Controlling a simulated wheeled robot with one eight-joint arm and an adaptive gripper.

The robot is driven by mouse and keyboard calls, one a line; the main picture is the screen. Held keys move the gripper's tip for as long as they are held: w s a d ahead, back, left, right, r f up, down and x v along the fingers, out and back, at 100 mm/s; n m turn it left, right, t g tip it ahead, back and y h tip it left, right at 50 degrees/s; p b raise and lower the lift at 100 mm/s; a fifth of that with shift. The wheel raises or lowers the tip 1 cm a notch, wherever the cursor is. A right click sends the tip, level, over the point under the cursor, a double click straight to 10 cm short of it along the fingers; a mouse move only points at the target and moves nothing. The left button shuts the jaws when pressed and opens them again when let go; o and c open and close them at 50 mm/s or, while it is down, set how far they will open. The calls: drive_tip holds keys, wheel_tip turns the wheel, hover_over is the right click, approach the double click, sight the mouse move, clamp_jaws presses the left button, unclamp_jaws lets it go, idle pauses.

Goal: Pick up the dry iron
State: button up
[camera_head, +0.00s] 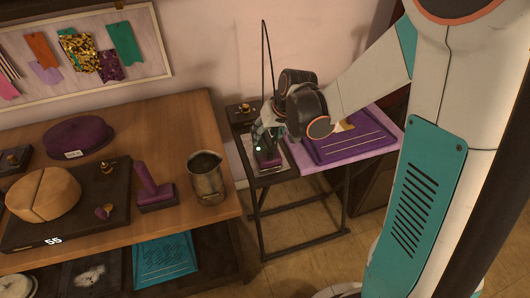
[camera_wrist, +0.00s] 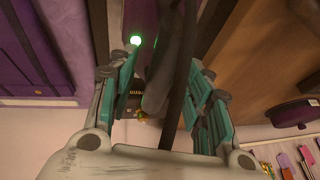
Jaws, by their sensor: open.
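The dry iron (camera_head: 268,160) is mostly hidden behind my gripper in the head view; a purple part of it shows on the dark stand at the back. In the wrist view its dark rounded handle (camera_wrist: 158,90) appears between the fingers, with a lit green lamp beside it. My gripper (camera_head: 266,138) is over the iron with its fingers pointing down. In the wrist view my gripper (camera_wrist: 163,75) has its teal fingers apart, one on each side of the handle. I cannot tell whether either finger touches it.
A tall thin black wire (camera_head: 265,60) rises behind the gripper. A purple padded board (camera_head: 350,138) lies to the right. The wooden table (camera_head: 185,115) at left holds a metal jug (camera_head: 207,180), a purple stand (camera_head: 152,188) and a purple hat (camera_head: 77,136).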

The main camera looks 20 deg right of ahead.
drive_tip(key=shift+w+f, duration=0.2)
drive_tip(key=shift+f, duration=0.25)
clamp_jaws()
drive_tip(key=shift+r, duration=0.1)
wheel_tip(320, 180, up, 20)
drive_tip(key=p, duration=0.7)
drive_tip(key=c, duration=1)
unclamp_jaws()
clamp_jaws()
